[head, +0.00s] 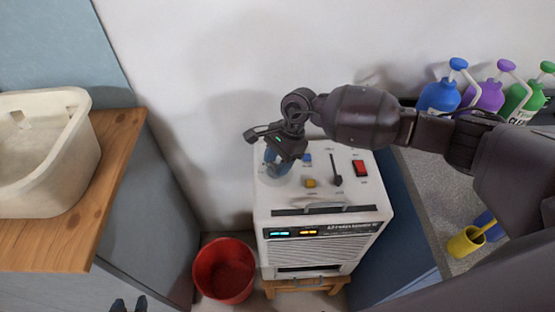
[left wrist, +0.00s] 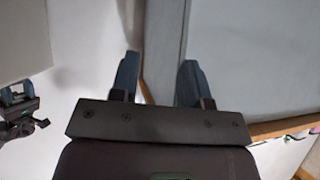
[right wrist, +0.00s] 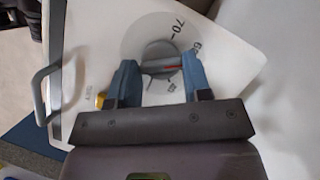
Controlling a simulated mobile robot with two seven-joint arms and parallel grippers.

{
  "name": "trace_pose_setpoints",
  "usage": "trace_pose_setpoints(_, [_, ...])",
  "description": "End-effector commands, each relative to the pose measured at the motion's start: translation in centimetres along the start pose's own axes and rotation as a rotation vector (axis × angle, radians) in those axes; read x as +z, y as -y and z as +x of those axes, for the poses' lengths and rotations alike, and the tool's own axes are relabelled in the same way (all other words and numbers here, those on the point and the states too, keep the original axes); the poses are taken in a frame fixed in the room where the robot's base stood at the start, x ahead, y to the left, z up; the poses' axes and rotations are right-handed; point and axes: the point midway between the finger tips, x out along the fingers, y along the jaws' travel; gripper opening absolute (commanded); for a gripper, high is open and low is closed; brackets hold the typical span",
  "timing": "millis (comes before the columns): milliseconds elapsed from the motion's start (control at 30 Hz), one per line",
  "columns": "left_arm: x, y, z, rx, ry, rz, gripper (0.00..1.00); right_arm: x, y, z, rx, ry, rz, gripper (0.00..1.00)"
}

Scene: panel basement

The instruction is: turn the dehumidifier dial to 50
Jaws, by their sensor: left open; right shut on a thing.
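The white dehumidifier (head: 325,215) stands at the middle, with its controls on top. My right gripper (head: 275,160) reaches down onto the dial at its back left and hides most of it. In the right wrist view the grey dial (right wrist: 160,52) has a raised bar with a red line. My right gripper (right wrist: 160,78) is shut on this bar. The red line points right, toward one finger, below a partly covered 60; 70 is higher up. The number behind the finger is hidden. My left gripper (left wrist: 157,75) is open and empty; its tips (head: 129,304) show at the head view's bottom edge.
The dehumidifier's top also has a yellow button (head: 310,183), a black lever (head: 336,172) and a red switch (head: 360,168). A red bucket (head: 224,271) stands left of it. A wooden counter with a sink (head: 40,150) is at left; bottles (head: 439,97) stand at right.

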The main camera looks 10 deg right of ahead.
Motion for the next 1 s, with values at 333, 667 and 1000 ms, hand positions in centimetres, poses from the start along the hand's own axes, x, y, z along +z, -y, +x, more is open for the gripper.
trace_pose_setpoints(333, [-0.7,0.3,-1.2,-0.005,0.004,-0.002,0.43,0.2,-0.2,-0.3,-0.114,0.0,0.268,0.21])
trace_pose_setpoints(667, [-3.5,0.5,-1.9,-0.006,-0.025,-0.002,0.43,0.2,-0.4,-0.2,-0.195,0.0,0.468,0.21])
trace_pose_setpoints(1000, [-4.7,0.5,-2.0,-0.005,-0.039,-0.001,0.43,0.2,-0.4,-0.1,-0.23,0.001,0.554,0.21])
